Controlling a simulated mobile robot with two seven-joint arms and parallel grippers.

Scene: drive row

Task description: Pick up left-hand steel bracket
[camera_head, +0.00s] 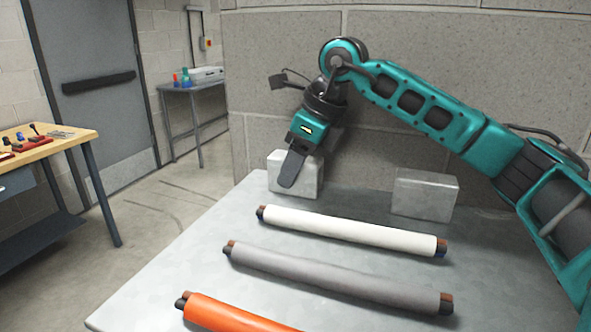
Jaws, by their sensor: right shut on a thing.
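The left-hand steel bracket (312,178) is a pale grey block at the back left of the grey table (215,232). My right gripper (291,172) reaches down over it from above, with one dark finger in front of its near face. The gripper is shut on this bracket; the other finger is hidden. I cannot tell whether the bracket touches the table. A second, similar steel bracket (424,195) stands to the right at the back of the table. My left gripper is not in view.
A white roller (350,230), a grey roller (335,277) and an orange roller (232,316) lie across the table in front of the brackets. A block wall (400,60) stands close behind. A wooden bench (70,138) with tools is at the left, across open floor.

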